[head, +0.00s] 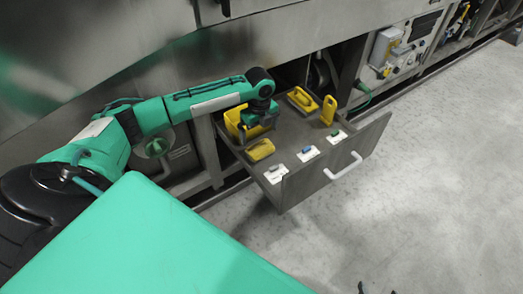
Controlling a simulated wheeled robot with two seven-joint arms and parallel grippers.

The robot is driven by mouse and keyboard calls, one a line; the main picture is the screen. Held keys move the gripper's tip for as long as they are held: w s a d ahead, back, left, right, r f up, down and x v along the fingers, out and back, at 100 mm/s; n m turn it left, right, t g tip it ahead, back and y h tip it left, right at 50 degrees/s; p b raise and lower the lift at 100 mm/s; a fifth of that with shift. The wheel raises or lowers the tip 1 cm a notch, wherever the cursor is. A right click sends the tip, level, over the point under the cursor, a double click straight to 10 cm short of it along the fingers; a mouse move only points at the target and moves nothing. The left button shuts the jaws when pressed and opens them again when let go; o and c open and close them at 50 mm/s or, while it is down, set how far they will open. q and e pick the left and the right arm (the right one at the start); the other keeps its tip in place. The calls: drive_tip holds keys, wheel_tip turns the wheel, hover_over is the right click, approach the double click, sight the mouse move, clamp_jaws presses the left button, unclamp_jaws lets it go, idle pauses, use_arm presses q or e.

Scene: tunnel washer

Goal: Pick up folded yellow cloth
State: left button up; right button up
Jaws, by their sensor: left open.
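A flat yellow piece that looks like the folded yellow cloth (260,150) lies in the open grey drawer, at its near left part. My left gripper (256,124) is open and points down into the drawer, just behind the cloth and apart from it in the picture. The gripper's fingers are small and partly hidden against a yellow container (233,120) at the drawer's left side. I cannot tell whether they touch that container. My right gripper does not show clearly.
The open drawer (366,143) has a white handle (343,166). It also holds a yellow slotted piece (302,99), an upright yellow piece (328,110) and small items on white cards (276,174) along the front. The floor at right is clear. Small dark tips at the bottom edge are unclear.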

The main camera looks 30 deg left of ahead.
sight(260, 148)
use_arm(q)
wheel_tip(260, 148, down, 3)
drive_tip(key=shift+r, duration=0.1)
drive_tip(key=shift+w+f+b, duration=0.2)
drive_tip(key=shift+f+b, duration=0.85)
drive_tip(key=shift+f, duration=1.9)
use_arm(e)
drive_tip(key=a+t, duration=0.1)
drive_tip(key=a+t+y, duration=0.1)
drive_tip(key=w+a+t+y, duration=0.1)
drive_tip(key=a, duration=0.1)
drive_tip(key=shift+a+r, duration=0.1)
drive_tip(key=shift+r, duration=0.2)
use_arm(q)
drive_tip(key=c, duration=0.7)
